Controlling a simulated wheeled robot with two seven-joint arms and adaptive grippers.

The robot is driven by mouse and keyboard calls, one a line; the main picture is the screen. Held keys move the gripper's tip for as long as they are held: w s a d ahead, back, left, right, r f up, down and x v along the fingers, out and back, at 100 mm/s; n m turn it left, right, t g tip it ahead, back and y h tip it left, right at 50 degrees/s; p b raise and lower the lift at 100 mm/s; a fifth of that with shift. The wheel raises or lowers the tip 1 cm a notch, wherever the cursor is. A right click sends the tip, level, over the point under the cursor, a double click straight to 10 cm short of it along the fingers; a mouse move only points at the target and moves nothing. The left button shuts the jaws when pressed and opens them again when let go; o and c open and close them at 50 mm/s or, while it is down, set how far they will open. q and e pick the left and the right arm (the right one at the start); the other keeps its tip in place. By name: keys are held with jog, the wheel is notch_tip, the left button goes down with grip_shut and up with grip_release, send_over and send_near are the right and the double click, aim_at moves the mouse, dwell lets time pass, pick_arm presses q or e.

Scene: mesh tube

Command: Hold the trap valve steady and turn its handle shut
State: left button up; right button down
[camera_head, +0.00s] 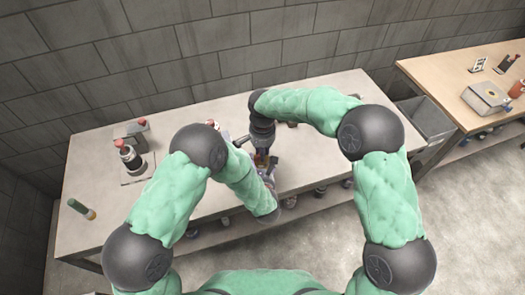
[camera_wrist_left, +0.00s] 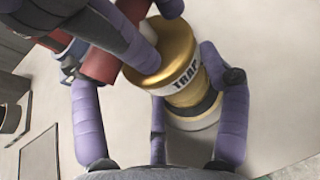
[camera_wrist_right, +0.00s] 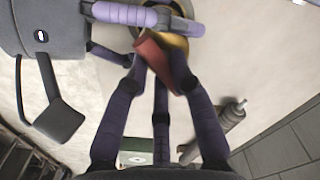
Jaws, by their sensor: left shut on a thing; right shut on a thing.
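The trap valve (camera_wrist_left: 190,75) has a gold body with a white band lettered TRAP and shows large in the left wrist view. My left gripper (camera_wrist_left: 150,78) has its purple fingers closed around the body. The red handle (camera_wrist_right: 152,52) shows in the right wrist view, with part of the gold body behind it. My right gripper (camera_wrist_right: 160,64) is shut on this handle. Its fingers also cross over the valve's top in the left wrist view. In the head view both grippers meet near the table's middle, and the arms and fingers hide most of the valve.
The valve is over a pale worktable (camera_head: 105,185) against a block wall. A device with a red-topped dark cylinder (camera_head: 130,157) and a green cylinder (camera_head: 80,208) stand at left. A grey tool (camera_wrist_right: 228,115) lies near the right gripper. A wooden table (camera_head: 440,75) stands at right.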

jog(key=shift+r+m, duration=0.1)
jog(key=shift+m, duration=1.8)
pick_arm(q)
jog(key=shift+f, duration=0.1)
pick_arm(e)
jog(key=c, duration=1.3)
grip_release()
jog(key=shift+s, duration=0.1)
notch_tip(320, 180, up, 12)
pick_arm(q)
jog(key=o, duration=1.3)
